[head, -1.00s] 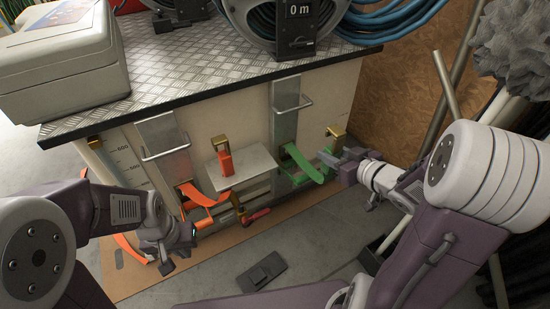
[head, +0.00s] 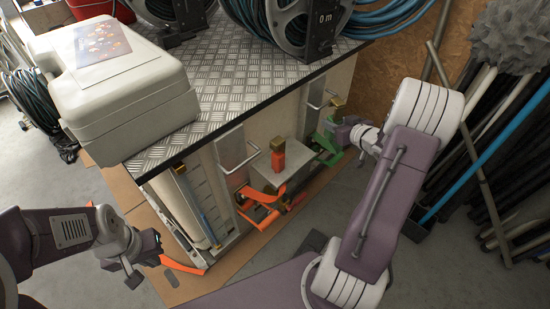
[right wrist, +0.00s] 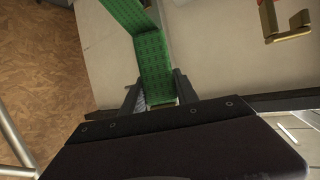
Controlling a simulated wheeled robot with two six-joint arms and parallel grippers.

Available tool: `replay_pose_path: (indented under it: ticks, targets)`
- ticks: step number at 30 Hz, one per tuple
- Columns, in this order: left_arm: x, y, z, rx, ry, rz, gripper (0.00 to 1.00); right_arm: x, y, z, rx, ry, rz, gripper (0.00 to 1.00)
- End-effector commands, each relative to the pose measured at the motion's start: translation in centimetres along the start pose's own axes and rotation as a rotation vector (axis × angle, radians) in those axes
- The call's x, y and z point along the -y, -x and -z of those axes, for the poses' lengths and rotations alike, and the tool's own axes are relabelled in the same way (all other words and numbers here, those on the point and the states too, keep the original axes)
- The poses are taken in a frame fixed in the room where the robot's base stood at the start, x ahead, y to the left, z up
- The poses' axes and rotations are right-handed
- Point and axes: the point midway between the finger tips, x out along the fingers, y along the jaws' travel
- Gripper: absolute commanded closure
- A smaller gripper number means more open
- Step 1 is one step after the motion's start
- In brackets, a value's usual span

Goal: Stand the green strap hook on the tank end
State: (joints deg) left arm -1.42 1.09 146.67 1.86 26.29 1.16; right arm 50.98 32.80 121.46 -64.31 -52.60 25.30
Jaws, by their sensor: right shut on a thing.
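My right gripper (head: 343,130) is at the far part of the beige tank end (head: 283,118). In the right wrist view its fingers (right wrist: 156,88) are on either side of a green woven strap (right wrist: 152,60), shut on it. The strap bends and runs up out of the picture. In the head view the green strap (head: 327,147) hangs beside a green block (head: 331,122) with a brass top, partly hidden by the gripper. Whether the held part carries the hook is hidden.
An orange strap (head: 262,196) and an orange block (head: 278,158) with a brass top are on the tank's near part. A grey shelf (head: 290,180) juts out there. A case (head: 130,90) and hose reels (head: 300,25) stand on the chequered top. Poles crowd the right.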

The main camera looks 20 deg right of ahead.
Motion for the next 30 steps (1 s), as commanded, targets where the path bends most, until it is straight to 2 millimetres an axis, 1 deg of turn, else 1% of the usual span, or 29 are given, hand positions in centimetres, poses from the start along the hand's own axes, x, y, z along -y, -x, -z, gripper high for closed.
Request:
replay_pose_path:
  ticks: [1,3,5,6,8,12,15,18,21,26,29,30]
  targets:
    - [0.0,0.3,0.0,0.000,0.000,0.000,1.00,-0.2,0.2,0.2,-0.001,-0.002,-0.006,1.00]
    - [0.0,0.3,0.0,0.000,0.000,0.000,1.00,-0.3,0.3,0.2,-0.001,-0.002,-0.008,1.00]
    - [0.0,-0.1,0.0,0.000,0.000,0.000,1.00,-0.1,0.0,-0.1,-0.001,-0.001,-0.006,1.00]
    - [0.0,-0.7,-0.1,0.000,0.000,0.000,1.00,0.3,-0.4,-0.5,0.000,0.000,-0.005,1.00]
    - [0.0,-2.0,-0.2,0.000,0.000,0.000,1.00,1.4,-1.5,-1.3,0.000,0.001,-0.002,1.00]
    - [0.1,-5.3,-0.6,0.000,0.000,0.000,1.00,5.0,-4.6,-3.0,0.000,0.002,0.001,1.00]
    - [0.1,-7.2,-0.8,0.000,0.000,0.000,1.00,7.2,-6.4,-3.8,-0.001,0.002,0.000,1.00]
    - [0.2,-8.3,-0.9,0.000,0.000,0.000,1.00,8.7,-7.7,-4.1,-0.002,0.002,-0.003,1.00]
    - [0.2,-8.6,-0.9,0.000,0.000,0.000,1.00,9.5,-8.2,-4.0,-0.002,0.000,-0.005,1.00]
    - [0.2,-8.6,-0.9,0.000,0.000,0.000,1.00,9.7,-8.3,-4.0,-0.001,-0.001,-0.007,1.00]
    - [0.2,-10.0,-1.0,0.000,0.000,0.000,1.00,9.7,-9.0,-5.5,0.000,-0.002,-0.006,1.00]
    - [0.2,-10.8,-1.1,0.000,0.000,0.000,1.00,9.7,-9.3,-6.3,0.000,-0.001,-0.006,1.00]
